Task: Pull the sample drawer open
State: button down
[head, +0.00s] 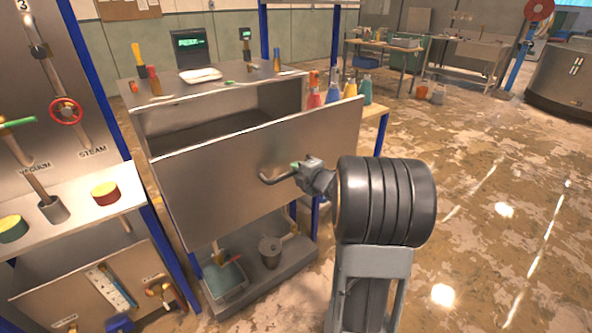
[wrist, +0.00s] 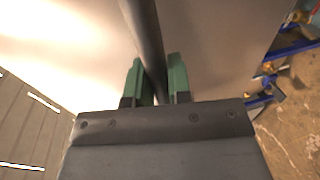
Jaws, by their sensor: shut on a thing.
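The sample drawer (head: 225,185) has a wide grey metal front and stands out from its cabinet, with the dark inside showing behind the front's top edge. Its dark bar handle (head: 273,179) is on the right half of the front. My gripper (head: 296,170) is at the right part of the handle. In the wrist view, the green fingers of my gripper (wrist: 159,82) are on both sides of the handle bar (wrist: 143,30), shut on it. The drawer front (wrist: 215,40) fills the space behind the fingers.
Coloured flasks (head: 332,92) stand on a side shelf right of the cabinet. A blue-green bin (head: 224,280) and a dark canister (head: 270,252) sit on the lower shelf. A valve panel with a red wheel (head: 67,111) is at left. The floor (head: 480,220) at right is clear.

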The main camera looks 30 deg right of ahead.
jog(key=shift+f, duration=0.1)
jog(key=c, duration=1.1)
grip_release()
jog(key=v, duration=1.3)
jog(key=shift+s+d, duration=0.1)
jog(key=shift+s, duration=0.25)
